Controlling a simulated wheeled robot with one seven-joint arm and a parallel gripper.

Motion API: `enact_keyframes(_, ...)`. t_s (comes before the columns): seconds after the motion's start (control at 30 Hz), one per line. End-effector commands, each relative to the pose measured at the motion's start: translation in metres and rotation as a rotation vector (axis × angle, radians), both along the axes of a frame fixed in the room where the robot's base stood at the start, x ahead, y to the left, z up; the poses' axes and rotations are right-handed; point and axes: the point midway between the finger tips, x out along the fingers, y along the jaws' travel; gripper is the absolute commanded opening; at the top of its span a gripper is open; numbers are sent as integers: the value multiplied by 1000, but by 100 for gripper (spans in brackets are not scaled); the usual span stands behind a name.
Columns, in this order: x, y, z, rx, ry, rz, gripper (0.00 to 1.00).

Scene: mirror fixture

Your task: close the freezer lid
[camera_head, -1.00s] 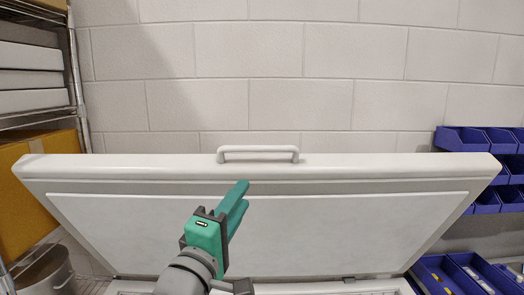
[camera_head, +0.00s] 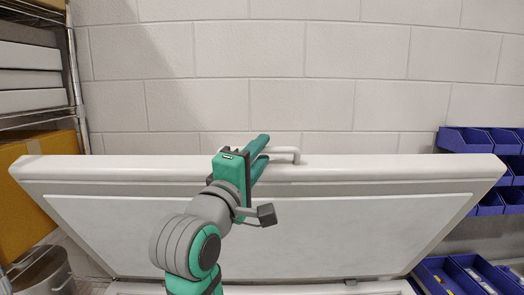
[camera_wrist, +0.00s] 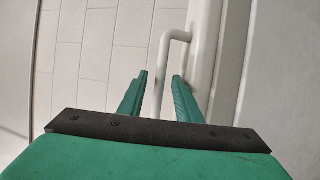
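The white freezer lid (camera_head: 380,215) stands raised, its inner panel facing me in the head view; its edge (camera_wrist: 205,60) also shows in the wrist view. A white bar handle (camera_head: 286,151) sits at the middle of the lid's top edge. My green gripper (camera_head: 262,149) is at the left part of the handle. In the wrist view my gripper (camera_wrist: 160,78) has its fingers apart, with the handle bar (camera_wrist: 160,65) running between them. I cannot tell whether a finger touches the bar. My arm hides the left part of the handle and some of the lid.
A wire shelf with cardboard boxes (camera_head: 45,200) stands at the left, with a metal bin (camera_head: 45,270) below. Blue bins (camera_head: 465,140) hang at the right, and more blue bins (camera_head: 470,272) lie low at the right. A block wall (camera_head: 300,60) is behind the lid.

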Motion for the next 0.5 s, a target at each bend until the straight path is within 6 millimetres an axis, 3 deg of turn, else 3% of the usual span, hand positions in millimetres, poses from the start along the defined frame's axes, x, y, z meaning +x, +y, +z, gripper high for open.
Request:
enact_keyframes(0.2, 14, -6, 3, 0, 0, 0, 31)
enact_keyframes(0.5, 15, -4, 4, 0, 0, 3, 31)
